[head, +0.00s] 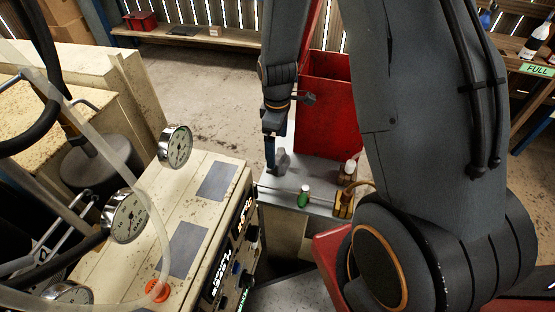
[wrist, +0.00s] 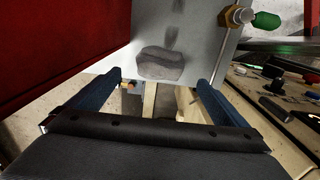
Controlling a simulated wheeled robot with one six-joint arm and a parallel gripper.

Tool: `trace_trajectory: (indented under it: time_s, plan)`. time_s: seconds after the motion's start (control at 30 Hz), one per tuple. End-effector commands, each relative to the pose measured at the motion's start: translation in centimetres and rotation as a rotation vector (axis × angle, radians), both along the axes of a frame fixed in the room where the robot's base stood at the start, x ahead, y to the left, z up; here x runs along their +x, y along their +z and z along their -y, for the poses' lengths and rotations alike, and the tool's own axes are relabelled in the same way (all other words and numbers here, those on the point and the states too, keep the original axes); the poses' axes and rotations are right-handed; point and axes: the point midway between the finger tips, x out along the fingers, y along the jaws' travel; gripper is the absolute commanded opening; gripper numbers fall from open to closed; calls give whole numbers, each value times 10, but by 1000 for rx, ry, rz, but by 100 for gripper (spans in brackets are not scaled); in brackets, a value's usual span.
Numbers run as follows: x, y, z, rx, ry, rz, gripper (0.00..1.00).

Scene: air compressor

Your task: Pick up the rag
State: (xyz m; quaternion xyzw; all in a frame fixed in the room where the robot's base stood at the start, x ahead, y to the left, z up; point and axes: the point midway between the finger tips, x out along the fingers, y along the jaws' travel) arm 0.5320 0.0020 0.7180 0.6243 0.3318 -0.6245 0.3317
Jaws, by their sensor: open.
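The rag is a small crumpled grey cloth (head: 283,158) on the grey metal top beside the red bin in the head view. In the wrist view the rag (wrist: 160,64) lies just beyond the fingertips, about midway between them. My gripper (head: 270,165) points down close to the rag in the head view. In the wrist view my gripper (wrist: 157,80) has its two blue fingers wide apart with nothing between them. Whether a finger touches the rag I cannot tell.
A tall red bin (head: 323,95) stands right behind the rag. The beige gauge cabinet (head: 180,215) is at left.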

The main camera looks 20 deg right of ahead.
Motion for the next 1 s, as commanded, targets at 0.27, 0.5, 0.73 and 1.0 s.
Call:
trace_trajectory:
  time_s: [0.27, 0.5, 0.73, 1.0]
  plan:
    - [-3, -28, 3, 0, 0, -4, 98]
    - [-3, -52, 3, 1, 2, -1, 98]
    - [-2, -55, 3, 1, 3, 1, 98]
    - [-2, -55, 3, 1, 3, 1, 63]
